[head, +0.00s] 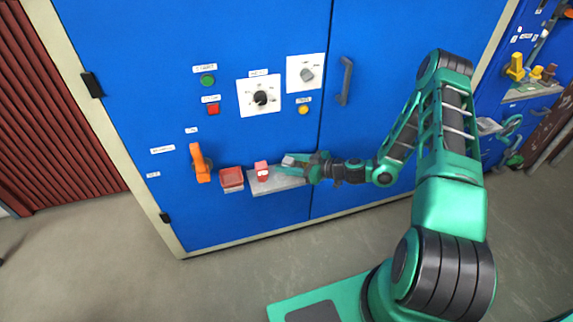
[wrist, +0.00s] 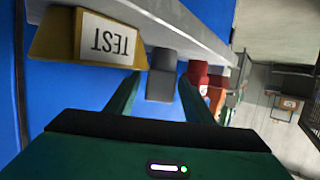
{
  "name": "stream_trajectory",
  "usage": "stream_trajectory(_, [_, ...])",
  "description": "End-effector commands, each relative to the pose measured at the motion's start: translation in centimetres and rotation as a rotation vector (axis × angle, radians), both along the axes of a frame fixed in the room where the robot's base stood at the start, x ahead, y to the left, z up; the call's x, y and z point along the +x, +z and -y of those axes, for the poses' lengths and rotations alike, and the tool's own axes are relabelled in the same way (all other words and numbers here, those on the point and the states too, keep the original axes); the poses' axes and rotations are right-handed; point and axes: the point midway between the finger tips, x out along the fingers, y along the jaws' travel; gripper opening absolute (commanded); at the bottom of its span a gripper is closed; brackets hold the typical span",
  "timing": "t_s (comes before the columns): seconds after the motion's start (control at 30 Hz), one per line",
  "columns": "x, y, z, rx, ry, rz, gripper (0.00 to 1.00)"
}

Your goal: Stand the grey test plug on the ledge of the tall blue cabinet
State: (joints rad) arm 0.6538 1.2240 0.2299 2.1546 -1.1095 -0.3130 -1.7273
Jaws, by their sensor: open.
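The tall blue cabinet (head: 150,110) has a narrow grey ledge (head: 292,184) low on its front. The ledge also crosses the top of the wrist view (wrist: 185,38), which is upside down. The grey test plug (wrist: 161,86) is between my fingertips in the wrist view, with its base at the ledge. It appears upright, but whether its base fully touches is hard to tell. In the head view, a small grey patch at my gripper (head: 297,163) may be the plug. My gripper is open around it, one finger on each side.
A yellow block labelled TEST (wrist: 60,38) is close beside one finger in the wrist view. A red-and-white object (head: 262,172) stands on the ledge, left of my gripper.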

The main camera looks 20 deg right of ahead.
Motion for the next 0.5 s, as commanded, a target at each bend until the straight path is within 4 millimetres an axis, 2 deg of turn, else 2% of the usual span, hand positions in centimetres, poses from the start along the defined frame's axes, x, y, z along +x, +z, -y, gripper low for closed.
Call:
stream_trajectory(0.1, [0.0, 0.3, 0.0, 0.0, 0.0, 0.0, 0.48])
stream_trajectory(0.23, [-0.9, 0.7, 1.1, -0.001, -0.002, 0.0, 0.48])
stream_trajectory(0.5, [-4.5, 2.3, 4.7, 0.001, -0.004, -0.001, 0.48])
